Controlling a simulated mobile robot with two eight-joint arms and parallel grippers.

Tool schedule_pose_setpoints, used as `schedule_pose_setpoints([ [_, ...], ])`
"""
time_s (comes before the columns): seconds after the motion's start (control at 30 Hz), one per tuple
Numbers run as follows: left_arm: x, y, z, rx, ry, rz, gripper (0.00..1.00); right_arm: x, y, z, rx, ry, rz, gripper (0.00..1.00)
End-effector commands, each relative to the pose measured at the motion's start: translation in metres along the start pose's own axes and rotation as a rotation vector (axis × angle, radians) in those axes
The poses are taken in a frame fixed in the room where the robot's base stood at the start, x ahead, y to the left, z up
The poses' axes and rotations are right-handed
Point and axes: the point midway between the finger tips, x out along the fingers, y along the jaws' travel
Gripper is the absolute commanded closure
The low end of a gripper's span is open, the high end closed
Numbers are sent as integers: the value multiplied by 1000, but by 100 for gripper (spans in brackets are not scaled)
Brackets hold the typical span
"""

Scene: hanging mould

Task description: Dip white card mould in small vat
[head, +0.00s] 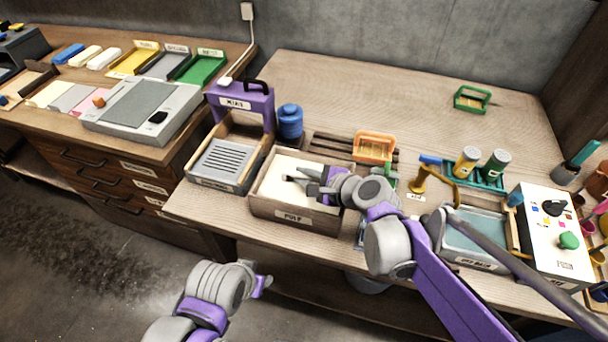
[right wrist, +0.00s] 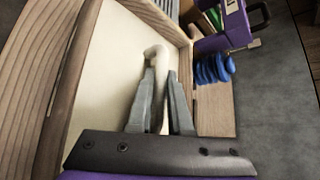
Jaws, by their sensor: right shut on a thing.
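My right gripper (head: 303,181) is low over the wooden box labelled PULP (head: 291,217), which holds a smooth cream-white fill. In the right wrist view, the gripper (right wrist: 160,80) is shut on a cream-white hooked handle (right wrist: 157,55), probably the white card mould's. The mould's body cannot be told apart from the pale fill, so I cannot see its depth or tilt. The box's wooden walls (right wrist: 55,85) surround the fingers. My left gripper (head: 262,285) is low in front of the table, and its fingers do not show clearly.
A grey-blue tray (head: 478,236) and white control box (head: 548,235) are right.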

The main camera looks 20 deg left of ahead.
Motion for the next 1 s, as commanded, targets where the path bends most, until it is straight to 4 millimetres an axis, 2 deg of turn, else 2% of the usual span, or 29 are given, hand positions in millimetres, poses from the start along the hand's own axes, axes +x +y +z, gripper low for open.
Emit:
schedule_pose_setpoints([
  [0.27, -2, 0, -1, 0, 1, 0, 50, -1, -2, 1, 0, 0, 0, 100],
  [1.0, -28, 0, -15, 0, 10, 0, 50, -19, -26, 22, -1, 0, 0, 100],
])
